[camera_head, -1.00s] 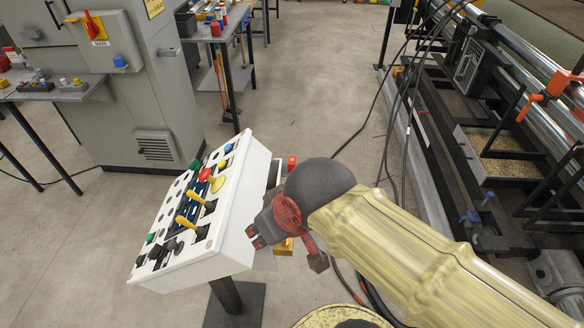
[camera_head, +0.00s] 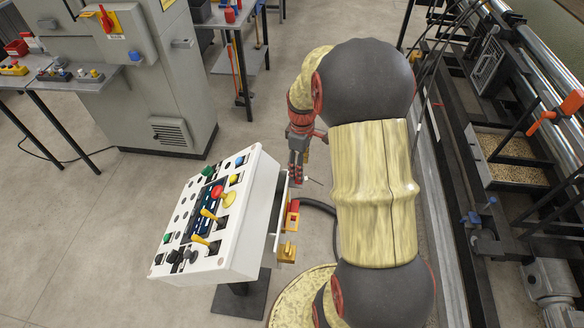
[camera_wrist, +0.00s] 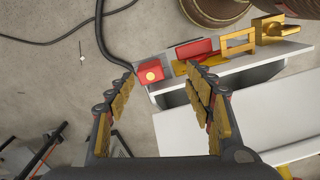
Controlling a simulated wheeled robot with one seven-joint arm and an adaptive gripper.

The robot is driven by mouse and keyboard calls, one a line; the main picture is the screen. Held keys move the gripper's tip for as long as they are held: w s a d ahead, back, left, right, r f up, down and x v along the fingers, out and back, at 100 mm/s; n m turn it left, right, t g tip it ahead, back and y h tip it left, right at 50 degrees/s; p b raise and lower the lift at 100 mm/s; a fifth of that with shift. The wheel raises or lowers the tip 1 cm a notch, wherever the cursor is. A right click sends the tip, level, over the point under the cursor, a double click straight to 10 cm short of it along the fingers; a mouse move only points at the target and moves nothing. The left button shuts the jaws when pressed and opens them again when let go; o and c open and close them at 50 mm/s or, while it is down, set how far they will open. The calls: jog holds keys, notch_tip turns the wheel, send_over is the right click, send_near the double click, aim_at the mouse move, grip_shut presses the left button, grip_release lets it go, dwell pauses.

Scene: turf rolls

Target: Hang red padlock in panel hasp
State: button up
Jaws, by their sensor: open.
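The white control panel (camera_head: 262,205) stands tilted on a post at lower centre in the head view. A red block with a brass round spot, which looks like the red padlock (camera_wrist: 150,71), sits at the end of a pale ledge in the wrist view. Its shackle cannot be made out. The brass hasp (camera_wrist: 238,43) stands on the panel's side, to the right of the block; it also shows in the head view (camera_head: 288,251). My gripper (camera_wrist: 164,79) is open and empty, its fingers pointing toward the block and ledge. In the head view my gripper (camera_head: 297,180) hangs beyond the panel's right edge.
A flat red piece (camera_wrist: 194,48) lies between the block and the hasp. A dark cable (camera_wrist: 108,35) runs close to the block. Machinery with rollers (camera_head: 500,130) stands at right, a grey cabinet (camera_head: 165,75) at back left.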

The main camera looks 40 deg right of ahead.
jog(key=shift+w+d+r+n, duration=0.3)
jog(key=shift+w+r+n, duration=0.1)
jog(key=shift+w+n, duration=0.25)
jog(key=shift+s+n, duration=0.15)
jog(key=shift+n, duration=0.6)
jog(key=shift+w+d+f+b, duration=0.15)
jog(key=shift+f+b, duration=0.3)
jog(key=shift+f, duration=1.5)
jog(key=shift+w+a+f+b, duration=0.1)
jog(key=shift+f+b, duration=0.3)
jog(key=shift+f, duration=1.5)
jog(key=c, duration=0.3)
jog(key=c, duration=1)
